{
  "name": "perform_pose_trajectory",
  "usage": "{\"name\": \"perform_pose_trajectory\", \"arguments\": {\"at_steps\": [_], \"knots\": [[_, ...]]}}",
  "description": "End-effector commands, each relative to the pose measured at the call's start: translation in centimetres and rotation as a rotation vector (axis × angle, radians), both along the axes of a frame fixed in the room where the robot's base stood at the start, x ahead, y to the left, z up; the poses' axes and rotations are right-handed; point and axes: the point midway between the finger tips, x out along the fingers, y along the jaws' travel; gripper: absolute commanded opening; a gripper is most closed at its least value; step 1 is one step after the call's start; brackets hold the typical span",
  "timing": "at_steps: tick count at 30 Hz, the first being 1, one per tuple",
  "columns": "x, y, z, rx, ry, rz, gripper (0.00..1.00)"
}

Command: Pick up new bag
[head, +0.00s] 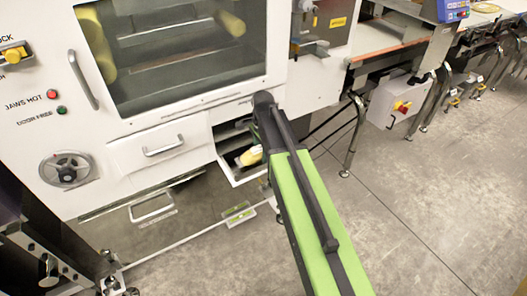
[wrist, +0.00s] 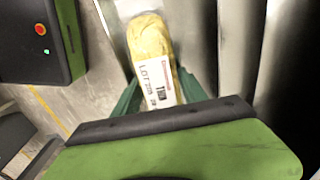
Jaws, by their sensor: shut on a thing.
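The bag (wrist: 150,48) is yellow with a white label that carries printed text and a dark code. In the wrist view it lies between the two green fingers of my gripper (wrist: 157,92), which is shut on it. In the head view the bag (head: 250,156) shows as a small yellow and white shape at the open drawer (head: 238,181) low on the white machine. My arm hides most of my gripper there. I cannot tell whether the bag still touches the drawer floor.
The white machine (head: 120,132) has a window, a closed drawer (head: 162,147) and a handwheel (head: 67,170). A grey box with a red and yellow switch (head: 401,106) hangs under the belt at the right. The floor (head: 430,200) at the right is clear.

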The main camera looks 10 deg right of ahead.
Motion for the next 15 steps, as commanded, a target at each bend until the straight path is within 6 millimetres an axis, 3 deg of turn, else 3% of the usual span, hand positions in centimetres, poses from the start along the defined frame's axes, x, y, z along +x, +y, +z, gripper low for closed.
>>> {"name": "perform_pose_trajectory", "arguments": {"at_steps": [1,4,15], "knots": [[0.0,0.0,1.6,0.0,0.0,0.0,0.0],[0.0,0.0,3.4,0.0,0.0,0.0,0.0],[-9.0,-1.8,8.1,0.0,0.0,0.0,0.0]]}}
